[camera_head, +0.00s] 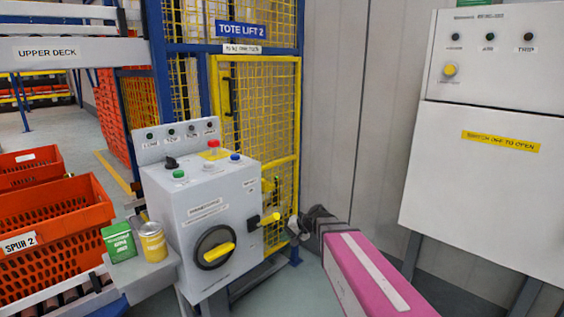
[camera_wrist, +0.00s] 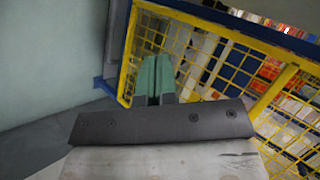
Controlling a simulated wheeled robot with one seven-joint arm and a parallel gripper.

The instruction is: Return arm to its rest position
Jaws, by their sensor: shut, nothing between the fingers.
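My arm reaches in from the lower right of the head view, with a pink link and a dark wrist. A small gap seems to separate the gripper from the handle. In the wrist view my gripper (camera_wrist: 156,78) shows its two greenish fingers together, with nothing between them. They point towards a yellow mesh panel (camera_wrist: 195,65) and a blue post.
The lift cage (camera_head: 255,120) stands behind the control box. A white cabinet (camera_head: 490,185) is at the right. Orange totes (camera_head: 55,215) sit on the left conveyor. A green box (camera_head: 118,242) and a yellow can (camera_head: 152,243) stand on a small shelf beside the control box.

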